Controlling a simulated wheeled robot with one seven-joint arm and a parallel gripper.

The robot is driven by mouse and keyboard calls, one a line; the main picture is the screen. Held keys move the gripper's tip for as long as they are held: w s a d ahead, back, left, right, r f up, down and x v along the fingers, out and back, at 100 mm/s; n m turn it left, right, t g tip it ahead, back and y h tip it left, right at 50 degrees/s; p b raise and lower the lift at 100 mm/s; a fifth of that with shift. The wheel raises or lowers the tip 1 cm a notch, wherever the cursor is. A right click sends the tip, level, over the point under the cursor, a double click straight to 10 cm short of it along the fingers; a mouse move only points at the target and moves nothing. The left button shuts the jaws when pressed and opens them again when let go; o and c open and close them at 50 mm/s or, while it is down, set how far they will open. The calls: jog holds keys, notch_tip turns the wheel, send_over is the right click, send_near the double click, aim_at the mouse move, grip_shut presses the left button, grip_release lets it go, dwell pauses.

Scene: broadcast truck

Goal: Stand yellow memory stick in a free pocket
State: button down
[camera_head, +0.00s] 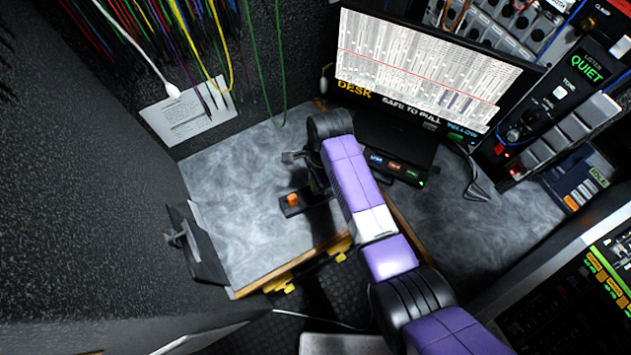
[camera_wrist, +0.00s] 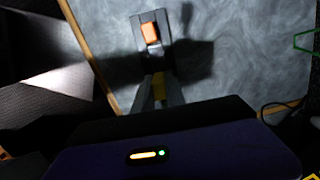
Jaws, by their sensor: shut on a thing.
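The yellow memory stick (camera_wrist: 158,86) shows as a small yellow patch between the fingers of my gripper (camera_wrist: 159,92) in the wrist view. My gripper is shut on it, just on the near side of a dark holder (camera_wrist: 139,47). An orange stick (camera_wrist: 151,32) stands in that holder. In the head view the dark holder (camera_head: 307,206) and its orange stick (camera_head: 292,199) show left of my purple arm, which covers part of the holder. The fingers and shadow hide any other pockets, and I cannot tell whether the yellow stick touches the holder.
The grey desk (camera_head: 230,190) is clear left of the holder. A black stand (camera_head: 203,248) is at its left edge. A monitor (camera_head: 425,75) and a small lit unit (camera_head: 395,168) are behind and right of my arm. Cables (camera_head: 250,60) hang above the back.

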jog(key=shift+f+b, duration=1.1)
jog(key=shift+f, duration=0.5)
jog(key=c, duration=1.3)
grip_release()
jog(key=shift+w+d+r, duration=0.1)
jog(key=shift+d+r, duration=0.05)
jog(key=shift+r, duration=1.15)
jog(key=shift+w+d+r, duration=0.1)
jog(key=shift+d+r, duration=0.05)
jog(key=shift+r, duration=1.1)
jog(key=shift+w+d+r, duration=0.1)
jog(key=shift+d+r, duration=0.05)
jog(key=shift+r, duration=1.15)
